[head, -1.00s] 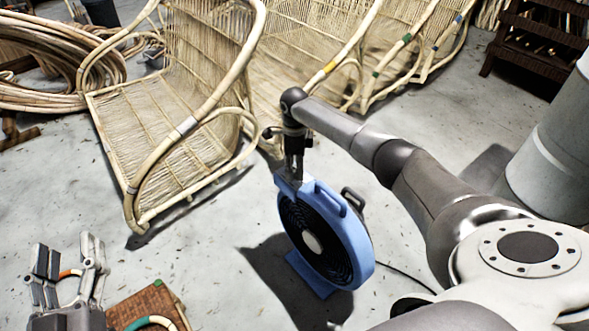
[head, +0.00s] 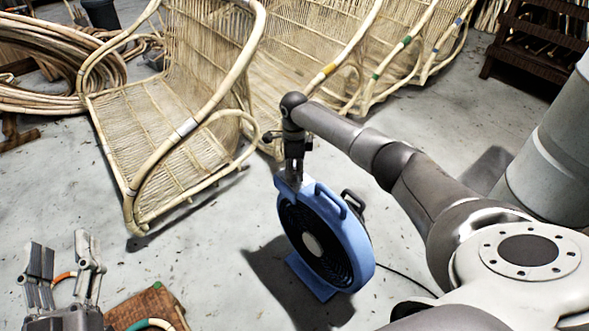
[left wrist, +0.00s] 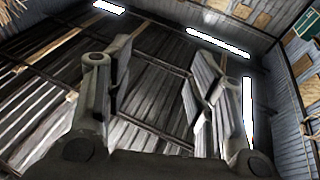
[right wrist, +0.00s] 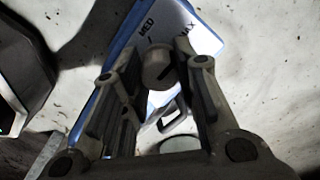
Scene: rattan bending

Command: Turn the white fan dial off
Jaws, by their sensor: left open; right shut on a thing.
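The blue floor fan (head: 358,240) stands upright on the concrete floor, its dark grille facing front left. My right gripper (head: 293,175) reaches down to the fan's top from above. In the right wrist view, the pale dial (right wrist: 157,66) with a dark pointer mark sits on the fan's control panel (right wrist: 190,22), between the fingers of my right gripper (right wrist: 155,80). The labels MED and MAX show beyond the dial; any off label is hidden. My right gripper is shut on the dial. My left gripper (head: 63,268) is open and empty at the lower left, its fingers (left wrist: 165,90) pointing up.
A rattan chair frame (head: 165,165) stands left of the fan, with more frames behind. A brown box (head: 148,308) is beside my left gripper. A grey drum (head: 550,165) stands at right. A cable (head: 408,280) trails from the fan.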

